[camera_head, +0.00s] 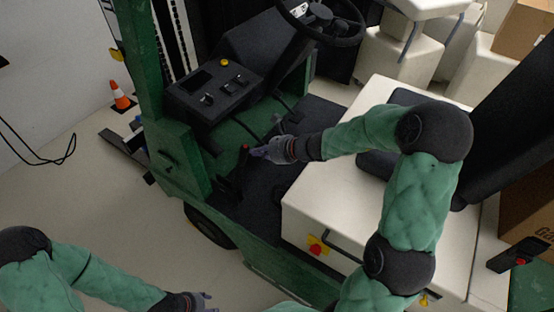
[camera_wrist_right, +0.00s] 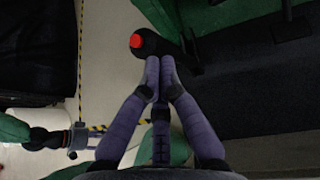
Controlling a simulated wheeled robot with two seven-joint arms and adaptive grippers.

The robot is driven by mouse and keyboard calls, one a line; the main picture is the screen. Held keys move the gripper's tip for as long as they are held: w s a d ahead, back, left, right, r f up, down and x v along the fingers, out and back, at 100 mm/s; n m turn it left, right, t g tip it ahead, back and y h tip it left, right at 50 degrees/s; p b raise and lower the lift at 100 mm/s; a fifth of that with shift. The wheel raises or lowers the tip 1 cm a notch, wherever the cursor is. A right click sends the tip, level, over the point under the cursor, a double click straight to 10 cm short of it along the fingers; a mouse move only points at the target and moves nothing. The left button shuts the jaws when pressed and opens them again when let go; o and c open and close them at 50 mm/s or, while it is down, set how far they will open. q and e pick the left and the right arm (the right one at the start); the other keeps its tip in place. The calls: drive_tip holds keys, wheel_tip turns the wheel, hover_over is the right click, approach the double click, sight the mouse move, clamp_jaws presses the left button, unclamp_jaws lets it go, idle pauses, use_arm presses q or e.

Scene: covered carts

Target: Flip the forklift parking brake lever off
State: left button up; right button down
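The parking brake lever (camera_head: 234,174) is a black lever with a red button on its top end, standing beside the forklift's floor. In the right wrist view its black grip (camera_wrist_right: 155,42) and red button point to the left, just beyond my fingertips. My right gripper (camera_head: 256,152) reaches in from the right at the lever's top. In the wrist view the right fingertips (camera_wrist_right: 160,62) are together, right at the grip; I cannot tell whether they touch it. Nothing shows held between them. My left gripper (camera_head: 207,300) is low at the bottom edge, away from the lever, fingers apart and partly cut off.
The green forklift has a black control panel (camera_head: 215,83) and steering wheel (camera_head: 321,20) beyond the lever. A white seat base (camera_head: 330,190) lies under my right arm. An orange cone (camera_head: 121,95) stands at the left. Open floor (camera_head: 90,190) lies left of the forklift.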

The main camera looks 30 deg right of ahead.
drive_tip(key=w+a+r+g+h+p, duration=0.1)
drive_tip(key=w+a+r+p, duration=0.2)
drive_tip(key=w+p, duration=0.6)
drive_tip(key=shift+a+g+p, duration=0.3)
drive_tip(key=shift+a+p, duration=0.55)
drive_tip(key=shift+a, duration=0.25)
